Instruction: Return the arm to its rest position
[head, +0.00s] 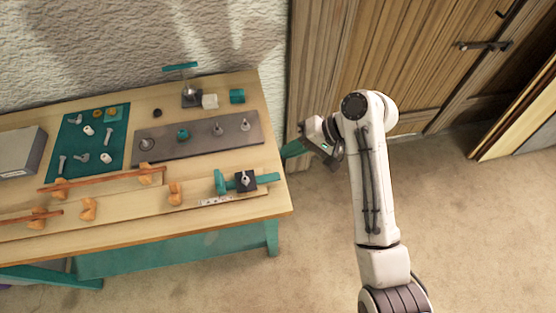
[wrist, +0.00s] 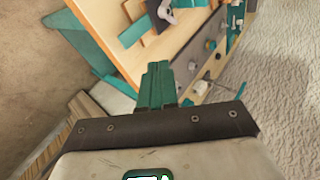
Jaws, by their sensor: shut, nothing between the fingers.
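My white arm stands to the right of the workbench (head: 200,226), bent at its elbow, with the wrist turned left toward the bench's right edge. My gripper (head: 290,150) has teal fingers and sits beside that edge, partly hidden by the wrist. In the wrist view the fingers of my gripper (wrist: 157,78) are pressed together with nothing between them. The bench corner (wrist: 140,50) shows beyond them in that view.
A wooden door (head: 400,60) stands behind. Floor right of my arm is clear.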

